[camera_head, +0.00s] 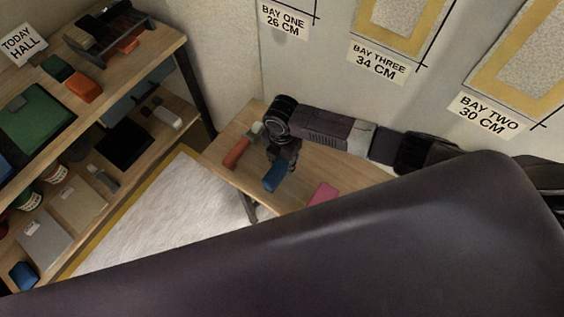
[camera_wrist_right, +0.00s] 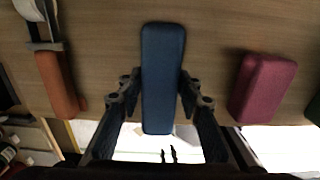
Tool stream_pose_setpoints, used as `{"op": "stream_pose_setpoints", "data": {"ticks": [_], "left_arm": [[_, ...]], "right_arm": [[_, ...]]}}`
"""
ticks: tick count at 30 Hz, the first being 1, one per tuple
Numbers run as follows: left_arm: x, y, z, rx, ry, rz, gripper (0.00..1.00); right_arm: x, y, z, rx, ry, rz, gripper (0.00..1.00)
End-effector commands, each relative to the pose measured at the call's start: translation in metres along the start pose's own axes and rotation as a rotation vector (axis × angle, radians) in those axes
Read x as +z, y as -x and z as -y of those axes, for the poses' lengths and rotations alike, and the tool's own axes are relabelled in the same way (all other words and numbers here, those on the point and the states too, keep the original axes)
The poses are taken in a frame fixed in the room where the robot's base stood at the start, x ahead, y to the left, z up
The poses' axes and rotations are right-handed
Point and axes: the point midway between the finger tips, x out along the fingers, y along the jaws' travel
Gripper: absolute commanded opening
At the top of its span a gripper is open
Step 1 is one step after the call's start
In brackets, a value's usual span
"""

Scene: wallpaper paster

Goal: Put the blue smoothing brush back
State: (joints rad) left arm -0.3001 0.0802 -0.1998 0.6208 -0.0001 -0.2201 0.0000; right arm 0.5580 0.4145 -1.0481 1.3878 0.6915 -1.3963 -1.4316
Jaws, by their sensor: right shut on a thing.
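The blue smoothing brush (camera_head: 274,177) shows as a blue block-like handle at the wooden bench in the head view. My right gripper (camera_head: 282,164) is over it, pointing down. In the right wrist view the blue brush (camera_wrist_right: 163,75) lies lengthwise between the two fingers of my right gripper (camera_wrist_right: 159,88), which are shut on its sides. I cannot tell whether the brush touches the bench or is slightly above it. My left gripper is not in view.
On the bench (camera_head: 222,152), an orange-handled tool (camera_head: 237,153) lies left of the brush and a pink block (camera_head: 322,193) lies right. A shelf unit (camera_head: 165,62) at left holds several tools, tubs and a blue item (camera_head: 24,275). My dark arm covers the foreground.

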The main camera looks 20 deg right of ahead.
Motion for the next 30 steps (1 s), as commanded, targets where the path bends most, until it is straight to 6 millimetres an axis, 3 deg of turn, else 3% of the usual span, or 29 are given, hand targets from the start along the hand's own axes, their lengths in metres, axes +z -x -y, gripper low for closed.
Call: {"op": "stream_pose_setpoints", "data": {"ticks": [4,5,9,17,23,24,30], "left_arm": [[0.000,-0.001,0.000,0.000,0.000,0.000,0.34],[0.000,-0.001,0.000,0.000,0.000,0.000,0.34],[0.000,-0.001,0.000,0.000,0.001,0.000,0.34],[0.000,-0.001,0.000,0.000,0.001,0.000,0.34],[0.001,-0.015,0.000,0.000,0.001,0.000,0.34],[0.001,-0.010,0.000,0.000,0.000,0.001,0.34],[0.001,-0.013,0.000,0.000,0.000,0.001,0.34]], "right_arm": [[0.000,-0.002,0.001,-0.001,0.001,0.000,0.08],[0.000,-0.002,0.001,-0.002,0.001,0.000,0.34],[0.000,-0.002,0.001,-0.002,0.000,0.000,0.49],[0.000,-0.002,0.001,-0.001,0.000,0.000,0.50],[0.000,-0.010,0.000,0.000,0.001,0.000,0.50],[0.001,0.004,-0.001,0.003,0.002,0.000,0.50],[-0.003,0.041,-0.001,0.002,0.004,0.000,0.50]]}}
